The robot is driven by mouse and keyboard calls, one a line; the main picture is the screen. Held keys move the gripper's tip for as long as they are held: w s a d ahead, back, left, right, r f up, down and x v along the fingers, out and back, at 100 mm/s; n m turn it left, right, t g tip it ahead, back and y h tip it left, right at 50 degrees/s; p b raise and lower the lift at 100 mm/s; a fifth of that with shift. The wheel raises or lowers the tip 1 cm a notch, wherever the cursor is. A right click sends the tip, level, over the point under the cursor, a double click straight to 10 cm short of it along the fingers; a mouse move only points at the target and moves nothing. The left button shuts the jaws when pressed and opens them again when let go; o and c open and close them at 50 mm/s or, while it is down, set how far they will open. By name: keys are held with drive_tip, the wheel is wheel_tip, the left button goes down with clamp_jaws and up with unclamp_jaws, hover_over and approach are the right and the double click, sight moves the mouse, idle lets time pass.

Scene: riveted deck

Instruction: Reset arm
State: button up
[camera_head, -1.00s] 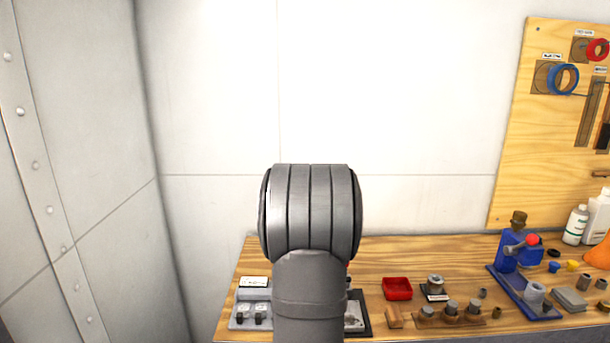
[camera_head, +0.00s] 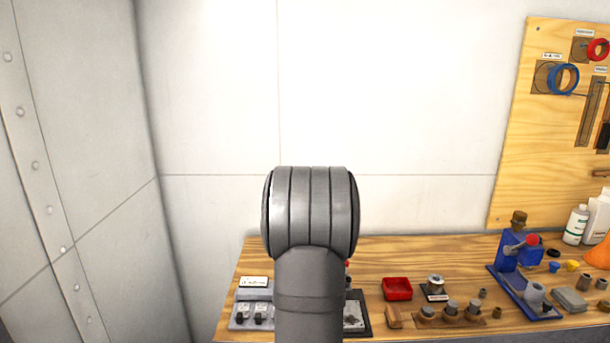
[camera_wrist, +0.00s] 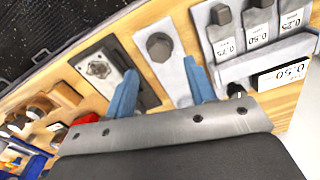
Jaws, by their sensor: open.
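My gripper (camera_wrist: 162,88) shows in the wrist view with its two blue fingers spread apart and nothing between them that I can see it holding. It is over the wooden workbench (camera_head: 390,260), above a pale plate with a dark hexagonal knob (camera_wrist: 160,47). I cannot tell its height above the plate. In the head view my grey arm stands in the middle of the picture and hides the gripper and part of the bench's left end.
Labelled grey holders (camera_wrist: 252,40) and a plate with a metal fitting (camera_wrist: 100,68) lie near the fingers. A red tray (camera_head: 397,289), a wooden block with several round pieces (camera_head: 450,314) and a blue tool (camera_head: 517,255) stand to the right. A white wall is behind.

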wheel_tip(320, 180, up, 12)
drive_tip(key=n, duration=0.9)
idle(0.3)
drive_tip(key=shift+r, duration=0.1)
idle(0.5)
wheel_tip(320, 180, down, 2)
drive_tip(key=m, duration=0.9)
idle(0.4)
